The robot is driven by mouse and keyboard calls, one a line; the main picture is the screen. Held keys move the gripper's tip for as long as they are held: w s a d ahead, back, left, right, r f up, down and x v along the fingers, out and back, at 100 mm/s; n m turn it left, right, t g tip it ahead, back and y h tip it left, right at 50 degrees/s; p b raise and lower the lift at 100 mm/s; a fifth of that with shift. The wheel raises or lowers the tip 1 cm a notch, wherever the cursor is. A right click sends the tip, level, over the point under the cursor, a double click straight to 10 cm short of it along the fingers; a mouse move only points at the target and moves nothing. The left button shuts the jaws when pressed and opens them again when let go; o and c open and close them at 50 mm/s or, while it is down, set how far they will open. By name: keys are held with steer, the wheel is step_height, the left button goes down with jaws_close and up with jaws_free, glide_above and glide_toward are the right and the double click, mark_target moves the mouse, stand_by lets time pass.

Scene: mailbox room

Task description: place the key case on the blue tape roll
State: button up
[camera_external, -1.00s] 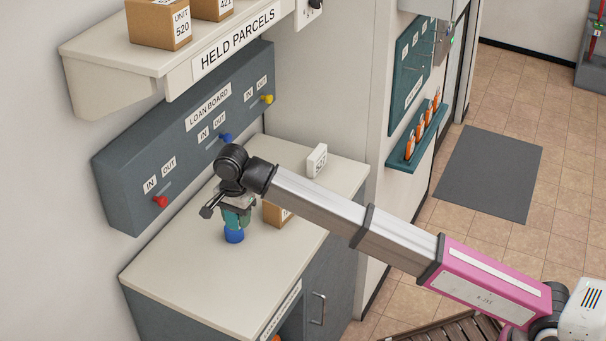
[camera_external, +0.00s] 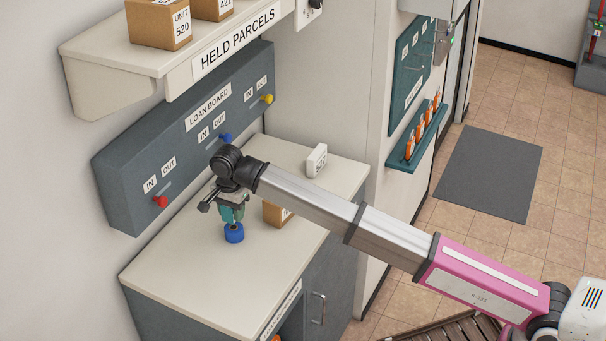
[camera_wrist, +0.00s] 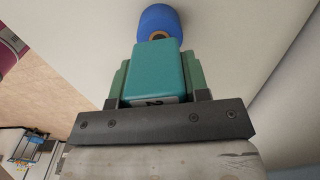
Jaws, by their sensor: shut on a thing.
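The key case (camera_wrist: 155,75) is a teal block in the wrist view, with a dark mark on a white label near the jaws. My gripper (camera_external: 232,212) is shut on it, one green finger on each side (camera_wrist: 157,80). The blue tape roll (camera_external: 234,234) sits on the counter just below my gripper. In the wrist view the roll (camera_wrist: 159,20) lies just beyond the case's far end, its brown core partly showing. The case seems to be above the roll; I cannot tell whether they touch.
A cardboard box (camera_external: 277,214) stands on the counter (camera_external: 200,275) close to the right of my gripper. A white numbered block (camera_external: 317,160) stands at the back. The grey loan board (camera_external: 200,130) with coloured knobs is behind. The counter's front left is clear.

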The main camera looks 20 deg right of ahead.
mark_target(234, 227)
steer(key=shift+f, duration=1.75)
steer(key=o, duration=1)
steer(key=shift+f, duration=0.15)
steer(key=shift+c, duration=0.2)
step_height(234, 227, up, 12)
steer(key=shift+r, duration=0.2)
steer(key=shift+d, duration=0.1)
